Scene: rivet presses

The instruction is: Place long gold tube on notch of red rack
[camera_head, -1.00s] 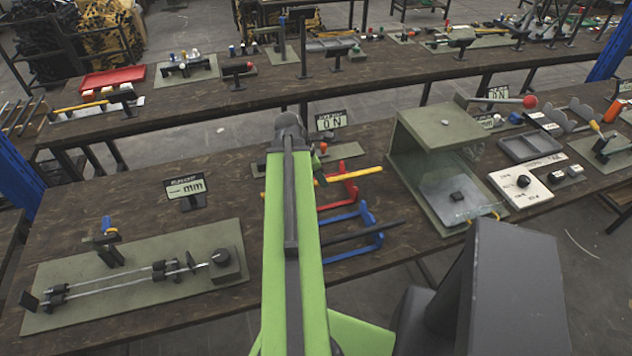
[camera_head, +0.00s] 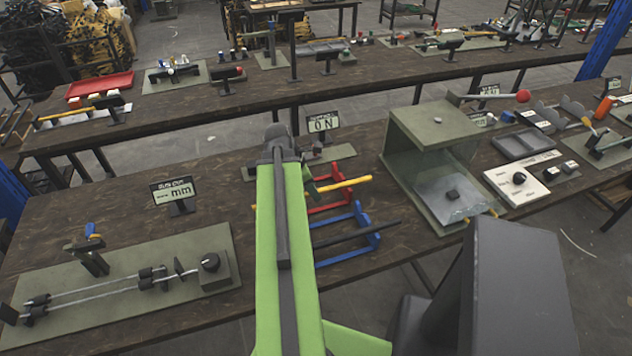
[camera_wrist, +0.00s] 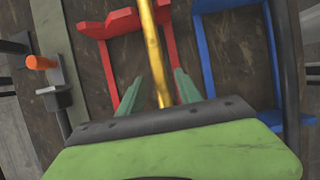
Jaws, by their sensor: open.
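The long gold tube (camera_head: 346,184) lies across the red rack (camera_head: 343,205) on the near table. In the wrist view the tube (camera_wrist: 153,50) runs from the top edge down between my fingers, crossing over the red rack (camera_wrist: 108,25). I cannot tell whether it sits in a notch there. My gripper (camera_wrist: 158,82) is open, with a green finger on each side of the tube and gaps showing beside it. In the head view my green arm hides most of my gripper and the tube's left end.
A blue rack (camera_head: 372,228) with a dark rod stands just in front of the red rack. A box-like press (camera_head: 432,125) is to the right. A sign (camera_head: 323,122) and an orange-tipped fixture (camera_wrist: 42,62) stand close by.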

